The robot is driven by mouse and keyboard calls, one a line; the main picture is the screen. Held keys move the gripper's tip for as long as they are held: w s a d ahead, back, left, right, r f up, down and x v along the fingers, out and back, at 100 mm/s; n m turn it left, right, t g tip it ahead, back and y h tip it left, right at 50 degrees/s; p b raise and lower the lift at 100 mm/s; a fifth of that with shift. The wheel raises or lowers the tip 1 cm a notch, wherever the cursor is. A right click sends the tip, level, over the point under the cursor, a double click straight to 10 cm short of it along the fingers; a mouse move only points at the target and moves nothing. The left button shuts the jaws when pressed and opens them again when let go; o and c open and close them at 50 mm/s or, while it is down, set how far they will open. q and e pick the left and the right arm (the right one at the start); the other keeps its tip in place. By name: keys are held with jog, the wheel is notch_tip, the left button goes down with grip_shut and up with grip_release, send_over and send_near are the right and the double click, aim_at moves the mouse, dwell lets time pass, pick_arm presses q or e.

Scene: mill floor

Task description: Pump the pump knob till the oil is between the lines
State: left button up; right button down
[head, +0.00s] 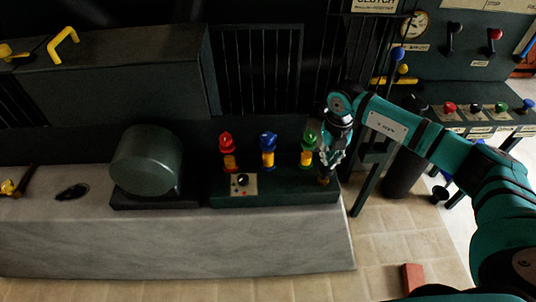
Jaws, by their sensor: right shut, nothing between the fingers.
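Three small fittings stand in a row on a dark green block (285,197): one with a red cap (226,141), one with a blue cap (268,139) and one with a green cap (308,136). Each has a yellow-orange part below its cap. Oil lines are too small to read. A small pale plate with a black knob (242,180) is on the block's front left. I cannot tell which part is the pump knob. My right gripper (325,178) points down at the block's right end, beside the green-capped fitting, shut and empty. My left gripper is not in view.
A dark round drum (147,160) stands left of the block on the grey stone ledge (180,240). A dark housing (110,70) is behind. A control panel with coloured buttons (475,107) is at right. A red brick-like block (413,277) is on the tiled floor.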

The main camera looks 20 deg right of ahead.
aim_at(327, 168)
jog(key=shift+f, duration=0.1)
jog(key=shift+f+b, duration=1.8)
jog(key=shift+f, duration=0.45)
jog(key=shift+r, duration=0.2)
jog(key=shift+r+p, duration=1.6)
jog(key=shift+r, duration=0.55)
jog(key=shift+r+p, duration=1.7)
jog(key=shift+r, duration=0.85)
